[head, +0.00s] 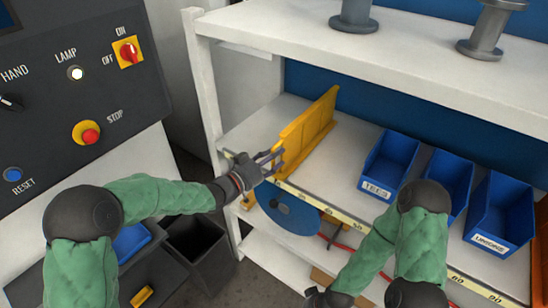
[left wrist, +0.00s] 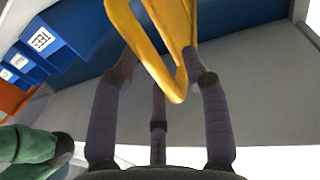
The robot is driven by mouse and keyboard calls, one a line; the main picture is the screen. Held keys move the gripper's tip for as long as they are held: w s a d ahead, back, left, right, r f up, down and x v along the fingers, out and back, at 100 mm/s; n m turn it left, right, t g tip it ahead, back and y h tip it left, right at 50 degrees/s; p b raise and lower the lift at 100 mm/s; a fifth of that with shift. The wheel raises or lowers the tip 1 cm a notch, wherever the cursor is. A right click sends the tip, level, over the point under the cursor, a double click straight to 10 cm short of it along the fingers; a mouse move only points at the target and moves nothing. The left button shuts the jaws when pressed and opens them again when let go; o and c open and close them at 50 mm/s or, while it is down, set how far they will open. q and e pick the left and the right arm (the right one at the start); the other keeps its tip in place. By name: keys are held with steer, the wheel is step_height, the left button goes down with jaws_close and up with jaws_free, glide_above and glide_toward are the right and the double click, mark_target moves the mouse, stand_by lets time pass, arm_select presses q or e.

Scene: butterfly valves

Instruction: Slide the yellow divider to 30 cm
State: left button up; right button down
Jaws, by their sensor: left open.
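The yellow divider (head: 308,132) stands upright on the middle shelf, towards its left end, running from front to back. A yellow number scale (head: 345,216) runs along the shelf's front edge; the figures near the divider are too small to read. My left gripper (head: 274,160) is open at the divider's front end. In the left wrist view the divider (left wrist: 172,60) reaches in between the open fingers (left wrist: 163,78), and contact with them is unclear. My right gripper (head: 328,298) shows only partly at the bottom edge, and its fingers are hard to make out.
Blue bins (head: 390,165) stand on the shelf to the right, with free shelf between them and the divider. A blue disc (head: 288,210) hangs below the shelf front. An upper white shelf (head: 370,55) lies overhead. A control panel (head: 75,80) stands at left.

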arm_select(q)
jaws_close()
steer(key=s+d+b, duration=0.3)
steer(key=s+d, duration=0.3)
steer(key=d, duration=0.2)
steer(key=shift+r, duration=0.1)
jaws_free()
steer(key=shift+d, duration=0.1)
